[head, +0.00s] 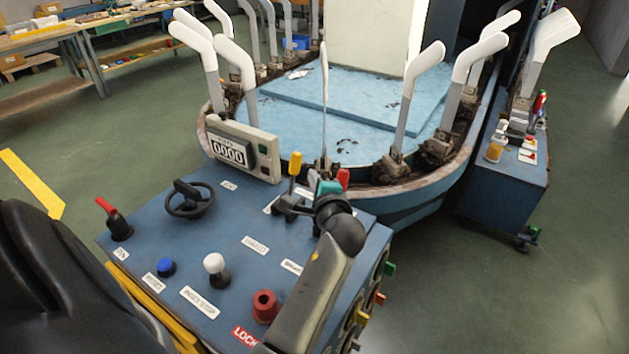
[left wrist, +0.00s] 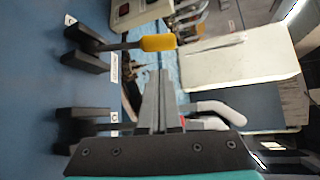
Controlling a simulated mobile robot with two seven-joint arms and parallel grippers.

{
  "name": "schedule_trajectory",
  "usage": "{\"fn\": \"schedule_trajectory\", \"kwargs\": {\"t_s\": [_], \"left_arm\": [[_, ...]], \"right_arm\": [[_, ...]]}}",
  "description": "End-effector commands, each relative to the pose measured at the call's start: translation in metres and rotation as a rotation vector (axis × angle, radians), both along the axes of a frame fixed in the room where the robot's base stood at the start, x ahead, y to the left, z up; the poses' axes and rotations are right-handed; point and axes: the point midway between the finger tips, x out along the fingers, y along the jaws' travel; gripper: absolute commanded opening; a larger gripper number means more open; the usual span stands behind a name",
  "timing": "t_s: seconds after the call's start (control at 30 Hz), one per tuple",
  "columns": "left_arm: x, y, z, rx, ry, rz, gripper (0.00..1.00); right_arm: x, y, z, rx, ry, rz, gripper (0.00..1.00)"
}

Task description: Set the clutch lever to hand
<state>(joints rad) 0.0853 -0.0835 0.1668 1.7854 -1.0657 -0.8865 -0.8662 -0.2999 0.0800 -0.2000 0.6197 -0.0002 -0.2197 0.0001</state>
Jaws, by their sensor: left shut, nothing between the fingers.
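Two levers stand at the back right of the blue control panel (head: 230,225). One has a yellow handle (head: 294,163), the other a red handle (head: 343,178). Their labels are too small to read, so I cannot tell which is the clutch lever. My left gripper (head: 313,181) is shut and empty between the handles. In the left wrist view, its fingers (left wrist: 160,100) are together, apart from the yellow handle (left wrist: 158,43). A second dark lever base (left wrist: 82,130) shows there; its shaft passes behind the gripper. My right gripper is out of view.
The panel also carries a small handwheel (head: 190,199), a red-tipped lever (head: 106,206), a blue button (head: 166,266), a white knob (head: 214,263) and a red collar (head: 265,304). A counter box (head: 243,150) stands at its back. White sock forms (head: 424,62) ring the machine behind.

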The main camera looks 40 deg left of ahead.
Motion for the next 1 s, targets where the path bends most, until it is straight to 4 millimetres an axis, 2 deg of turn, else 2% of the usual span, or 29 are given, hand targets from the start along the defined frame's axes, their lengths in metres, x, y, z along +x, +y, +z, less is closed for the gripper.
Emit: {"fn": "schedule_trajectory", "kwargs": {"t_s": [0.2,0.4,1.0], "left_arm": [[0.025,0.031,-0.011,0.001,-0.001,0.001,0.0],[0.038,0.048,-0.017,0.0,0.0,-0.001,0.0],[0.042,0.056,-0.018,0.001,-0.006,0.0,0.0]], "right_arm": [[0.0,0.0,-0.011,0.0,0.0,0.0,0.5],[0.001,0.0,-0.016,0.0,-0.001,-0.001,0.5],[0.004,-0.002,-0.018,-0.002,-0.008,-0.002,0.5]]}}
